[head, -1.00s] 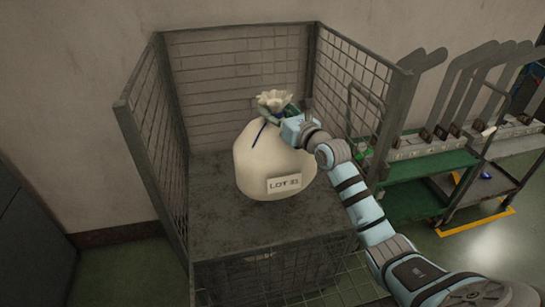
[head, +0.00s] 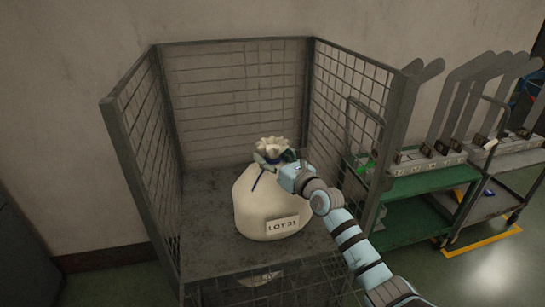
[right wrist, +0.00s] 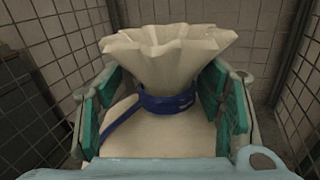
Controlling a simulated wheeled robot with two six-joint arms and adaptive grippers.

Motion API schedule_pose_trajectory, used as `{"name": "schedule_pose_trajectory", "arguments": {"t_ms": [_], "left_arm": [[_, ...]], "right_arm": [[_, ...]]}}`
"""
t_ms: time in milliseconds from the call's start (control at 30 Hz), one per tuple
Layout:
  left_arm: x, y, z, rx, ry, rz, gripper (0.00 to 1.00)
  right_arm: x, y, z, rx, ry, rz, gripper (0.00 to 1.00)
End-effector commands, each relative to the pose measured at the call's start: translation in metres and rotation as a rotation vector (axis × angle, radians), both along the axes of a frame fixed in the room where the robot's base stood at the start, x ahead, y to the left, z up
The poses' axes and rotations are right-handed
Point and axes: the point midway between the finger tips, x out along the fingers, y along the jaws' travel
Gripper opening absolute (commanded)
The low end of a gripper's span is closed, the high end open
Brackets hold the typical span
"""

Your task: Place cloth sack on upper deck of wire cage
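The cream cloth sack (head: 262,205), tied with a blue band and labelled with a LOT tag, stands upright on the grey upper deck (head: 205,200) of the wire cage (head: 143,125). It appears to rest on the deck. My right gripper (head: 276,160) is at the sack's gathered neck. In the right wrist view, its green-padded fingers (right wrist: 165,105) stand on either side of the neck (right wrist: 165,75), spread, with a small gap at least on the left. The blue band (right wrist: 165,103) shows between them. My left gripper is out of view.
Mesh walls enclose the deck at the left, back and right. A pale object (head: 262,278) shows through the mesh below the deck. Bare deck lies around the sack.

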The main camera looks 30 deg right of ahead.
Motion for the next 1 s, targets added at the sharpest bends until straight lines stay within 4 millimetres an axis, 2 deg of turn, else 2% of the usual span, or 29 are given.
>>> {"name": "schedule_pose_trajectory", "arguments": {"t_ms": [300,433,567,800,900,1000], "left_arm": [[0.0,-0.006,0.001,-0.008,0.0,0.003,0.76],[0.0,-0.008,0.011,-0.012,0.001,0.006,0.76],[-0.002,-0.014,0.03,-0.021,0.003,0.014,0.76],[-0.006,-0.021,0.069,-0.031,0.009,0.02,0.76],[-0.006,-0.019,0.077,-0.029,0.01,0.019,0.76],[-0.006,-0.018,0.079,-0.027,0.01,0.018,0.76]], "right_arm": [[-0.001,0.0,0.001,0.0,0.0,0.0,0.65],[-0.012,-0.002,0.003,-0.002,0.003,-0.001,0.65],[-0.037,-0.004,0.005,-0.002,0.005,-0.001,0.65],[-0.095,-0.008,0.006,-0.002,0.006,0.002,0.65],[-0.112,-0.01,0.003,-0.001,0.003,0.001,0.65],[-0.119,-0.01,0.001,0.0,0.0,0.001,0.65]]}}
